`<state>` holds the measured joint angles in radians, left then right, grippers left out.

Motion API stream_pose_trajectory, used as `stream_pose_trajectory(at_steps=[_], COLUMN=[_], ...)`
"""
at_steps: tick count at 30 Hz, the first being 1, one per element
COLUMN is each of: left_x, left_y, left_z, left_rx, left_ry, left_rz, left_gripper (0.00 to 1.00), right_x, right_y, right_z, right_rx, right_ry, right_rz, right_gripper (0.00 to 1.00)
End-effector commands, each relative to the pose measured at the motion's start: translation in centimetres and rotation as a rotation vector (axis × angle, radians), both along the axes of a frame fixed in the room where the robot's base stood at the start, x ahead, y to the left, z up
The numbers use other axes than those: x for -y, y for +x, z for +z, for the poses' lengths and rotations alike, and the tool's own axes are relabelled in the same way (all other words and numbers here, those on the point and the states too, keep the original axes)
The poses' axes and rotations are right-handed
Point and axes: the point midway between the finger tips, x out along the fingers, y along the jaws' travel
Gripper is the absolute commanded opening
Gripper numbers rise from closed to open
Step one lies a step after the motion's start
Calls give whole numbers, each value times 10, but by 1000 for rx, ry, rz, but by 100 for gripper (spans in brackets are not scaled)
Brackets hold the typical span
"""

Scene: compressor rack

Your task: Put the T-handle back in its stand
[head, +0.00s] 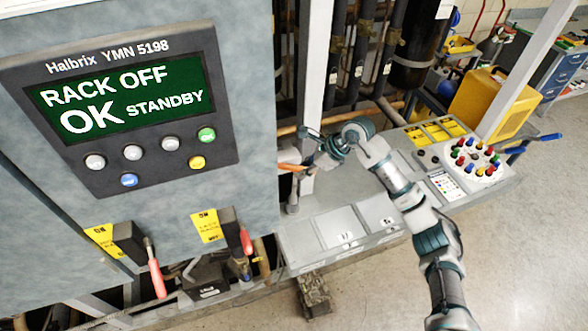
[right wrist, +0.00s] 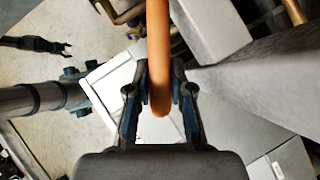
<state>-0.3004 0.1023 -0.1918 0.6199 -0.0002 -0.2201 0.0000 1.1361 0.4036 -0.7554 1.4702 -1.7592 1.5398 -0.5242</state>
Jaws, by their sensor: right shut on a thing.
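The T-handle is an orange bar (right wrist: 158,55) in the right wrist view. It runs from the top edge down to between my fingertips. My right gripper (right wrist: 160,92) is shut on it near the bar's rounded end. In the head view the orange bar (head: 289,167) shows small at the left of my right gripper (head: 308,168), above the back left part of the grey bench. A short grey post (head: 293,197) rises from the bench below the gripper; I cannot tell whether it is the stand. The rest of the handle is hidden or cut off. My left gripper does not show in the head view.
The grey bench (head: 352,208) has flat panels at its front. The cabinet (head: 230,75) stands close on the left. Upright pipes and a grey frame post (head: 313,65) stand behind.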

Motion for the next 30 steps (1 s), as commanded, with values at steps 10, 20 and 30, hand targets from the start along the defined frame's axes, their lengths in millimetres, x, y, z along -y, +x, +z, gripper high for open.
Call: stream_pose_trajectory(at_steps=[10, 20, 30], left_x=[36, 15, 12], left_y=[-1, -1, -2], left_z=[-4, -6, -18], left_rx=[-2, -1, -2], left_ry=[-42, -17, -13], left_rz=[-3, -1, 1], left_gripper=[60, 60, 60], right_x=[-3, -8, 1], right_y=[0, 0, 1], right_z=[-7, -9, -24], right_rx=[-4, -4, -4], right_ry=[-19, -18, -11], right_rz=[-4, -2, 0], right_gripper=[0, 0, 0])
